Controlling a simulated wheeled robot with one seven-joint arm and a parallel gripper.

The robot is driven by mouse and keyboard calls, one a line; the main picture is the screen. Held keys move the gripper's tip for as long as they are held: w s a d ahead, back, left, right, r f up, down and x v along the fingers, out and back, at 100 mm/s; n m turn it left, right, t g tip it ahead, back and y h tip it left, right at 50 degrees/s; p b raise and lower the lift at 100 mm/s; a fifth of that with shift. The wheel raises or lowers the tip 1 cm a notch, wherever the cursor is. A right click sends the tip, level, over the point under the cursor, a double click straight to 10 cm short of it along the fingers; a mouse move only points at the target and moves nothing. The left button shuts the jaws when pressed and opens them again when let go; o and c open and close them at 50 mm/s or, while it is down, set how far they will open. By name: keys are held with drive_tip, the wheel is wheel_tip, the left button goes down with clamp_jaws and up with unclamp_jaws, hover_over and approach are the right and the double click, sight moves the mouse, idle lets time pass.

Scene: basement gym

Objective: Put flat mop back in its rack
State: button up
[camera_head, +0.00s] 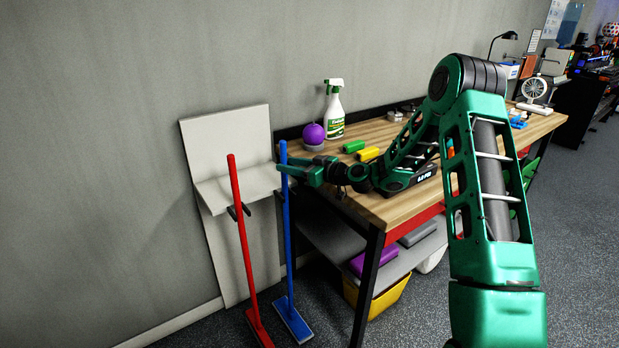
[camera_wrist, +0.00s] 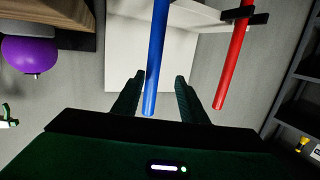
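A blue flat mop (camera_head: 287,225) stands nearly upright, its flat blue head on the floor. A red flat mop (camera_head: 241,235) leans to its left. The pale rack (camera_head: 228,140), a board with a ledge and dark clips, stands against the wall behind them. The red handle is at a dark clip; whether the blue handle sits in one I cannot tell. My gripper (camera_head: 284,169) is at the upper blue handle. In the wrist view my gripper (camera_wrist: 160,82) is open, with the blue handle (camera_wrist: 154,60) between its fingers, nearer the left one. The red handle (camera_wrist: 233,62) is outside, to the right.
A wooden workbench (camera_head: 405,205) stands right of the rack, under my forearm. It holds a purple ball (camera_head: 313,133), a spray bottle (camera_head: 334,108) and green and yellow items. A yellow bin (camera_head: 378,298) is below. Floor in front of the mops is clear.

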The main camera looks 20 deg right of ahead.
drive_tip(key=s+d+r, duration=0.2)
drive_tip(key=s+d, duration=0.1)
drive_tip(key=s, duration=0.9)
drive_tip(key=shift+d, duration=0.3)
